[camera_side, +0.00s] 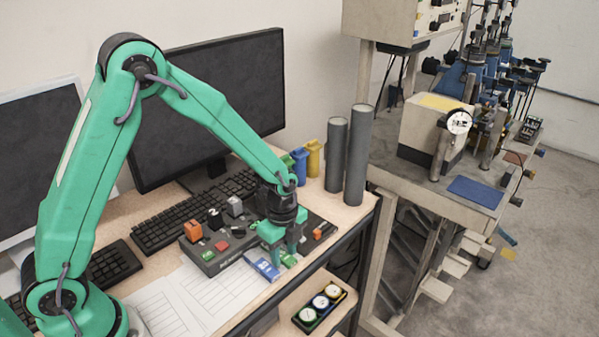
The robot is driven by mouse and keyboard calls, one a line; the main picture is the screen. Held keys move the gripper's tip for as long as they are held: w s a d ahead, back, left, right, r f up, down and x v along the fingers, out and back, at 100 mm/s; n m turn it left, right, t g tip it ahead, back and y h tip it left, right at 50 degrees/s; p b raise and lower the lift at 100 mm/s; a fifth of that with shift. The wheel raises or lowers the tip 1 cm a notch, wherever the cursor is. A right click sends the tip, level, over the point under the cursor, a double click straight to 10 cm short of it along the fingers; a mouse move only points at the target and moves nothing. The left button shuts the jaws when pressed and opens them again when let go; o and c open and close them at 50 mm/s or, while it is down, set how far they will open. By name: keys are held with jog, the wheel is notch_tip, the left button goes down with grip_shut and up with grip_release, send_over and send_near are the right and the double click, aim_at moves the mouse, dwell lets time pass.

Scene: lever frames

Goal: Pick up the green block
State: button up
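My gripper (284,257) points down over the front right part of the desk. Its two fingers are apart, with their tips close to a small green block (289,261). The block lies by the tips, beside a blue block (266,269), and the fingers partly cover it. At this size I cannot tell whether the fingers touch the green block. Another small green piece (208,255) sits on the dark panel (228,262) to the left.
Orange (193,231), black (215,219) and grey (234,206) blocks stand on the panel. Two tall grey cylinders (357,155) stand at the desk's right edge. Keyboards and monitors (215,95) are behind. A tray of round gauges (320,305) is lower front.

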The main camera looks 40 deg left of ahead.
aim_at(284, 256)
dwell(0.4)
grip_shut()
jog(key=shift+r, duration=0.15)
jog(key=shift+r, duration=0.45)
notch_tip(284, 256, up, 3)
jog(key=shift+r, duration=0.1)
jog(key=s+d+r, duration=0.6)
jog(key=s+d, duration=0.1)
jog(key=d, duration=0.1)
jog(key=shift+s+d+r, duration=0.3)
jog(key=shift+s+d, duration=0.05)
jog(key=shift+d, duration=0.05)
